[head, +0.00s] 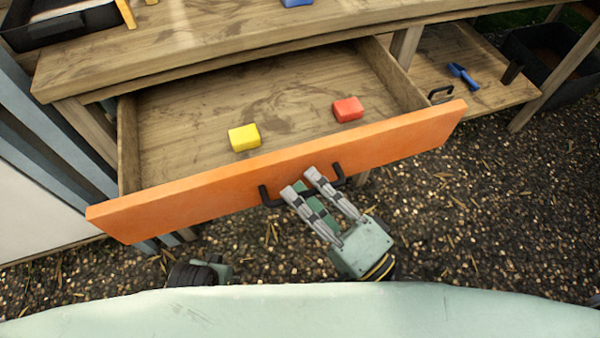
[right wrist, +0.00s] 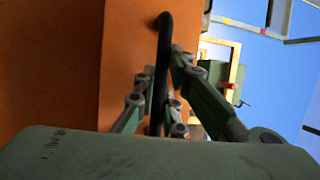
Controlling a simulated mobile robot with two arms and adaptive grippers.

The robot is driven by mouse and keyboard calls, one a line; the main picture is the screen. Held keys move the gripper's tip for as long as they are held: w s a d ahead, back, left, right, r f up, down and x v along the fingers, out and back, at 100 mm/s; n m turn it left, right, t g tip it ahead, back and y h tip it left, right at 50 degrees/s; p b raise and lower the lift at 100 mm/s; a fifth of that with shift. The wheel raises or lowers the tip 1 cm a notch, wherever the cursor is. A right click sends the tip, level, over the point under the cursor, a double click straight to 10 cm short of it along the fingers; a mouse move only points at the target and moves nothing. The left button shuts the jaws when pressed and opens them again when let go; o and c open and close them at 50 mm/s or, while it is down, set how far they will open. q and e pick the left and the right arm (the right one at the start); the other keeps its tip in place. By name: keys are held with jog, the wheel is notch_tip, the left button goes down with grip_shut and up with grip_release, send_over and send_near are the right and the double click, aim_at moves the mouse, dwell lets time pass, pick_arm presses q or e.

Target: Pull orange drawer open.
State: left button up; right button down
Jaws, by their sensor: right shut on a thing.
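The orange drawer (head: 280,172) is pulled out from under the wooden bench, with its inside showing. A yellow block (head: 244,137) and a red block (head: 348,109) lie on its floor. A black bar handle (head: 266,197) is fixed to its front. My right gripper (head: 308,180) is at the handle, with its fingers around the bar and shut on it. In the right wrist view the handle (right wrist: 161,70) runs between the fingers, beside the orange front (right wrist: 55,65). Of my left arm only a dark piece shows at the lower left; its fingers are not in view.
The bench top (head: 200,45) is above the drawer. A blue scoop (head: 462,73) lies on a lower shelf (head: 490,88) at right, near a black bin (head: 540,60). Bench legs stand at both sides. Gravel ground (head: 490,200) is clear at right.

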jog(key=shift+s+d+f, duration=0.15)
jog(key=shift+s, duration=0.4)
jog(key=c, duration=1.9)
grip_release()
jog(key=shift+o, duration=0.4)
jog(key=v, duration=1.2)
